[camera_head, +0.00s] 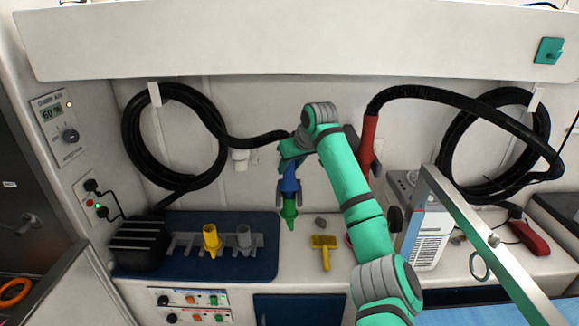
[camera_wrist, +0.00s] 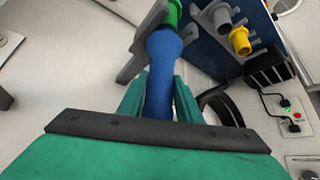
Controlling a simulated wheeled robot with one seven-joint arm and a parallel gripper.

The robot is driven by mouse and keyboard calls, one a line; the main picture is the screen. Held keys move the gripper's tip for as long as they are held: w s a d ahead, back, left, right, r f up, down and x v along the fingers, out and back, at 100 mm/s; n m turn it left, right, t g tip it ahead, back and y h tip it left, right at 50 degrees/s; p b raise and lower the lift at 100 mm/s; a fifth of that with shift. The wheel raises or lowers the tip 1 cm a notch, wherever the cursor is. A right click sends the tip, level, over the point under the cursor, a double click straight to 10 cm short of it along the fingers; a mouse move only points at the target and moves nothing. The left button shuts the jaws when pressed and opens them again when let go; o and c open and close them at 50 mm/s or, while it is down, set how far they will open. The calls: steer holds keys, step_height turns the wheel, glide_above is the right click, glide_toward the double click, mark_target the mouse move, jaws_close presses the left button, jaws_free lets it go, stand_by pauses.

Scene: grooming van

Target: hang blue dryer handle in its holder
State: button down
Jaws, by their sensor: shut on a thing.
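The blue dryer handle (camera_head: 289,184) points down at the middle of the back wall, with a green nozzle (camera_head: 289,212) at its lower end. My gripper (camera_head: 290,164) is shut on the handle; the wrist view shows the blue handle (camera_wrist: 161,85) between my two green fingers (camera_wrist: 158,100). A black hose (camera_head: 255,141) runs from the left coil to the handle's top. A grey forked piece (camera_wrist: 147,38), which looks like the holder, flanks the handle near the green nozzle (camera_wrist: 174,12). I cannot tell whether the handle touches it or sits in it.
A blue mat (camera_head: 190,268) at left bears a grey rack with a yellow nozzle (camera_head: 211,240) and a grey nozzle (camera_head: 244,238). A black box (camera_head: 138,243) stands beside it. A yellow brush (camera_head: 325,250) lies on the counter. A red dryer handle (camera_head: 368,143) is right of my gripper.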

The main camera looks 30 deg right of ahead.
steer(key=shift+f, duration=0.6)
stand_by(0.3)
steer(key=c, duration=0.6)
jaws_free()
steer(key=shift+f, duration=0.1)
steer(key=shift+o, duration=0.2)
steer(key=v, duration=1)
stand_by(1.1)
steer(key=shift+a, duration=0.1)
stand_by(0.4)
